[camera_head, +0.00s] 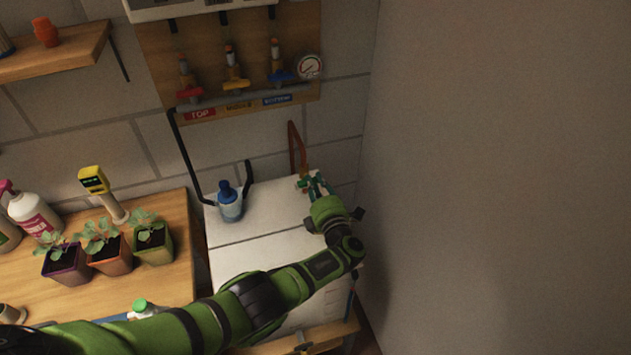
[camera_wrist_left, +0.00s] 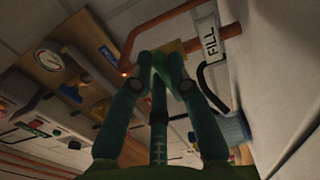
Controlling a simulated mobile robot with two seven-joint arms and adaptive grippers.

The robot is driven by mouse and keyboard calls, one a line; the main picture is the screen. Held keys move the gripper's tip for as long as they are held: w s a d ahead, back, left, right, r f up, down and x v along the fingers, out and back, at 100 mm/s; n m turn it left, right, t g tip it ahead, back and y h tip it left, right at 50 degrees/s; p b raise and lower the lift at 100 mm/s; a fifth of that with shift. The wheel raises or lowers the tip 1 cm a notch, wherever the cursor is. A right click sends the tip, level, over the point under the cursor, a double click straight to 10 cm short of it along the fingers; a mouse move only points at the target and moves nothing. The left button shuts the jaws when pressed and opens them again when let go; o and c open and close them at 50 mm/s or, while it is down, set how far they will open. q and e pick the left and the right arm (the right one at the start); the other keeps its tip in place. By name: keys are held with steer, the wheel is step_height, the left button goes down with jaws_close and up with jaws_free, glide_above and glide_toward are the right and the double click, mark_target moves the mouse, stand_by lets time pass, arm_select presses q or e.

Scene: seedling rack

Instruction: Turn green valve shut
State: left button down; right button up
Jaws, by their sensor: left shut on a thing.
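My left gripper (camera_head: 314,184) reaches from below to the back right corner of the white cabinet top, at the foot of a copper pipe (camera_head: 297,145). In the left wrist view my left gripper (camera_wrist_left: 165,70) has its fingers drawn together on the green valve (camera_wrist_left: 159,62). Only a little green of the valve shows between the fingertips; the rest is hidden, so its handle angle is unclear. A brass-coloured fitting and the copper pipe (camera_wrist_left: 165,30) are just beyond, next to a "FILL" label (camera_wrist_left: 208,38). My right gripper is in neither view.
A blue-capped bottle (camera_head: 230,204) stands on the white cabinet top (camera_head: 262,255), left of my gripper. A wall board above carries red, yellow and blue valves and a gauge (camera_head: 309,66). A bare wall (camera_head: 500,180) is close on the right. Potted seedlings stand on the bench (camera_head: 165,280).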

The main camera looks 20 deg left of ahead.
arm_select(q)
steer(key=shift+m, duration=0.3)
steer(key=c, duration=1.2)
jaws_free()
steer(key=v, duration=1.2)
